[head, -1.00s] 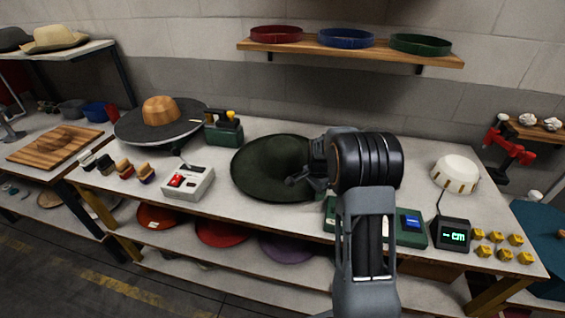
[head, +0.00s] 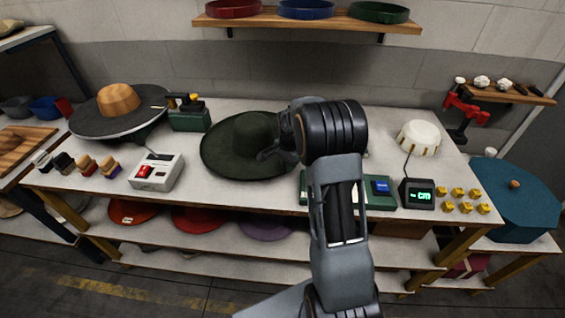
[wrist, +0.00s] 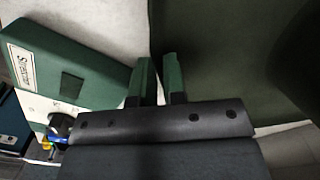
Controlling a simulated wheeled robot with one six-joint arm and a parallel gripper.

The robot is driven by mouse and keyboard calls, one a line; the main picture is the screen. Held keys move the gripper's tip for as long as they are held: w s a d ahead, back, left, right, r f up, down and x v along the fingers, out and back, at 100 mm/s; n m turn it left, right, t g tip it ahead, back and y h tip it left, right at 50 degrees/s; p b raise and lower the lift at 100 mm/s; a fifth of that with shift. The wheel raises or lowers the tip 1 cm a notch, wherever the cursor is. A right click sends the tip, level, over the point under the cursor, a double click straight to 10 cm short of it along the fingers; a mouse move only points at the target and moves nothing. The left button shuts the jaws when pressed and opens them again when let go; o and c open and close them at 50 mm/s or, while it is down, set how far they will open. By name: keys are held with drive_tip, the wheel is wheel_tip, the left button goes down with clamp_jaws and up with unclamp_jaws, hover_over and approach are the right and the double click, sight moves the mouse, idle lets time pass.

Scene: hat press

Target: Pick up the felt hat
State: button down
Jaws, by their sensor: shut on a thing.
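The dark green felt hat (head: 228,150) has a wide round brim and a domed crown. It is at the middle of the workbench, and its right side is partly hidden by my arm. My gripper (head: 268,155) is at the right side of the hat, shut on its brim. In the wrist view the dark green brim (wrist: 205,55) fills the upper right, and the two fingers of my gripper (wrist: 157,78) stand at its edge. I cannot tell whether the brim is clear of the bench top.
A green device (head: 379,187) and a small display (head: 417,194) stand right of the hat, near my arm. A grey box with a red switch (head: 157,172) is front left. A hat block on a round plate (head: 120,100) is behind. A white ribbed dome (head: 418,138) stands right.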

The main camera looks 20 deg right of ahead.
wheel_tip(320, 180, up, 3)
drive_tip(key=shift+s+f, duration=0.1)
drive_tip(key=shift+f, duration=0.1)
drive_tip(key=s+d+r+b, duration=0.2)
drive_tip(key=s+d+r, duration=0.1)
drive_tip(key=s+r, duration=0.6)
drive_tip(key=s, duration=0.4)
drive_tip(key=shift+s+d+r, duration=0.2)
drive_tip(key=shift+d+r, duration=0.05)
drive_tip(key=shift+d, duration=0.05)
drive_tip(key=c, duration=1.8)
unclamp_jaws()
clamp_jaws()
